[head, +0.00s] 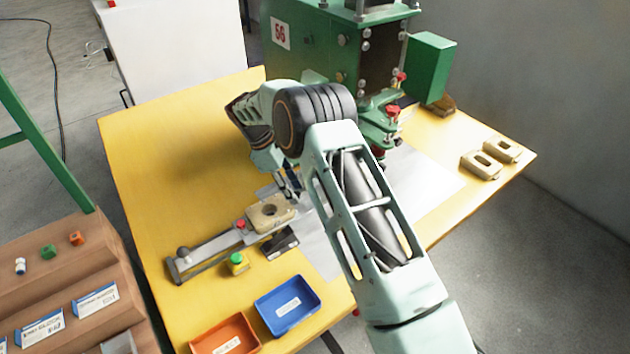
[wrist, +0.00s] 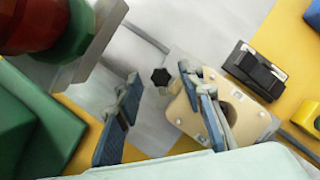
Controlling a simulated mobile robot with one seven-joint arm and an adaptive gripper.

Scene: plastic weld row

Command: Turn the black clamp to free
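The black clamp, a dark star-shaped knob (wrist: 160,76), shows in the wrist view beside the beige part (wrist: 243,120) on the fixture. In the head view my gripper and arm hide the knob. My gripper (head: 288,184) points down at the far right end of the fixture (head: 205,253). In the wrist view its two blue-padded fingers (wrist: 159,82) are apart, with the knob seen in the gap between them. Nothing is held. I cannot tell how far the tips are above the knob. The beige part (head: 263,217) sits in the fixture, next to a red knob (head: 240,223).
The green press (head: 320,55) stands behind my arm. A black block (head: 280,243), a yellow piece with a green top (head: 238,263), and orange (head: 225,336) and blue (head: 288,306) trays lie in front of the fixture. Two beige parts (head: 480,165) lie at right.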

